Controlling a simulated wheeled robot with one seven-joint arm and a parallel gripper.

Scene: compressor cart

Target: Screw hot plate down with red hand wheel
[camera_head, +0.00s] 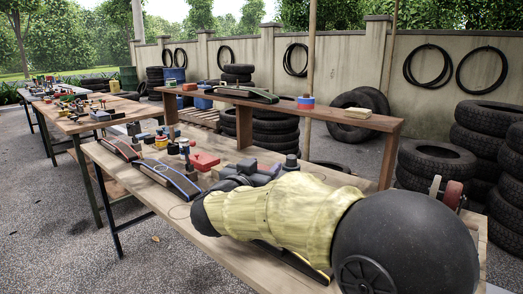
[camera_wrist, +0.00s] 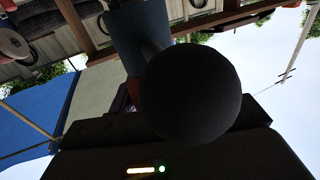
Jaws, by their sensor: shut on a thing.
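My gripper (camera_head: 243,172) is low over the near workbench, at the end of my yellow-sleeved arm. A dark round ball (camera_wrist: 192,92) fills the middle of the wrist view, with a grey shaft running from it to a blue part (camera_wrist: 135,35). A small red patch (camera_wrist: 133,92) shows beside the ball. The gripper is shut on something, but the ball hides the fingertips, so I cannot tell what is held. A red wheel-like part (camera_head: 452,193) stands at the bench's right end, behind my arm. I cannot pick out the hot plate with certainty.
The near bench (camera_head: 150,205) holds a red block (camera_head: 204,161), curved strips with blue edging (camera_head: 170,178) and several small tools. A raised wooden shelf (camera_head: 345,115) runs behind them. Stacked tyres (camera_head: 435,165) stand at the right. Gravel left of the bench is open.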

